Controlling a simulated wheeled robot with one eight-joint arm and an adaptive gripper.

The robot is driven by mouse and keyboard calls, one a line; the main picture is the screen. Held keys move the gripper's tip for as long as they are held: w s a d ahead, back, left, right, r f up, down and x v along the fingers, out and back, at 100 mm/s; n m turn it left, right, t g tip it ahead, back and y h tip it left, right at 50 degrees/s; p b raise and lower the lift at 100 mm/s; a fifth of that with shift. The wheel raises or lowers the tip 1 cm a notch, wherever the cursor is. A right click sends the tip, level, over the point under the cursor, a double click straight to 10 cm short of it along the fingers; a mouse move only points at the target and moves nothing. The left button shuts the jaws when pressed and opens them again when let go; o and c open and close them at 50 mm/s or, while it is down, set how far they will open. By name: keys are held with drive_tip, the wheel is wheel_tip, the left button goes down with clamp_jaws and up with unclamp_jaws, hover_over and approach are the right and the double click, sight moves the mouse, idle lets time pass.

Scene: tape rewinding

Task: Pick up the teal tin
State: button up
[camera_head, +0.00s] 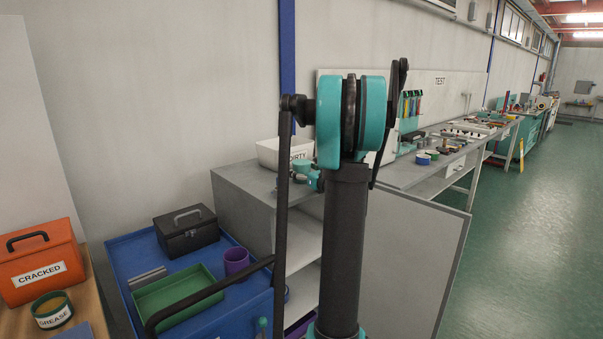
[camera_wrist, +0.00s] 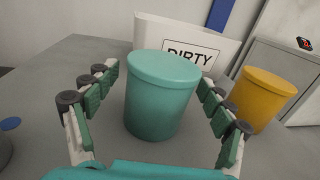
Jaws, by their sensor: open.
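The teal tin (camera_wrist: 160,105) stands upright with its lid on, on a grey surface (camera_wrist: 65,65) in the wrist view. My gripper (camera_wrist: 157,80) is open, with one finger on each side of the tin. A gap shows between the tin and each finger, so it is not held.
A white bin marked DIRTY (camera_wrist: 147,33) stands close behind the tin. A yellow tin (camera_wrist: 262,98) stands just right of my right finger. In the head view, a blue cart (camera_head: 125,250) is left of the grey cabinet (camera_head: 245,205).

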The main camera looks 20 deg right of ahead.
sight(301, 161)
drive_tip(key=shift+c, duration=0.6)
drive_tip(key=c, duration=1.3)
drive_tip(key=shift+c, duration=0.2)
wheel_tip(301, 161, up, 20)
